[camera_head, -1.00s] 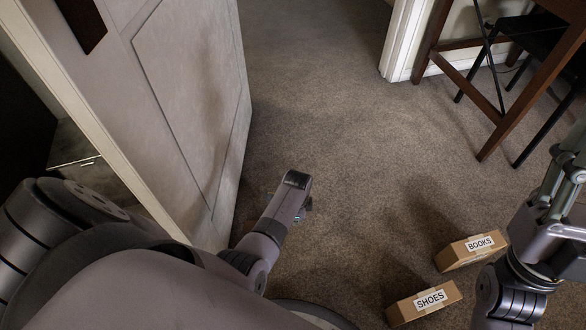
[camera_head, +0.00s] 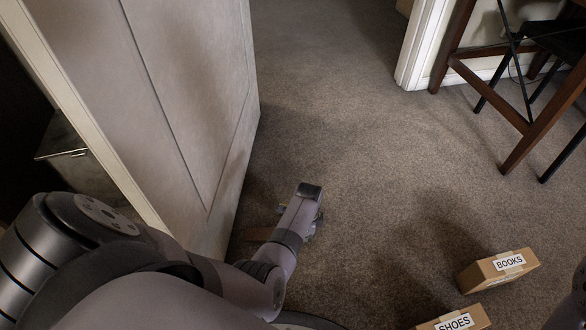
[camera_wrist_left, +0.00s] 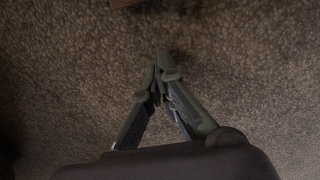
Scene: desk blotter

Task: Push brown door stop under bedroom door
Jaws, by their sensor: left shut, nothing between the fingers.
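The bedroom door (camera_head: 190,90) is a grey panelled door standing ajar at the left of the head view. The brown door stop (camera_head: 260,234) shows as a small brown piece on the carpet near the door's lower edge, partly hidden by my left arm. A brown edge (camera_wrist_left: 122,3), probably the same stop, shows at the top of the left wrist view. My left gripper (camera_head: 317,216) is low over the carpet to the right of the stop, mostly hidden under its wrist. In the left wrist view its fingertips (camera_wrist_left: 158,66) meet, empty. My right gripper is out of view.
A box labelled BOOKS (camera_head: 498,270) and a box labelled SHOES (camera_head: 455,321) lie on the carpet at lower right. A white door frame (camera_head: 420,45) and a wooden chair or table leg (camera_head: 545,125) stand at upper right. The middle carpet is clear.

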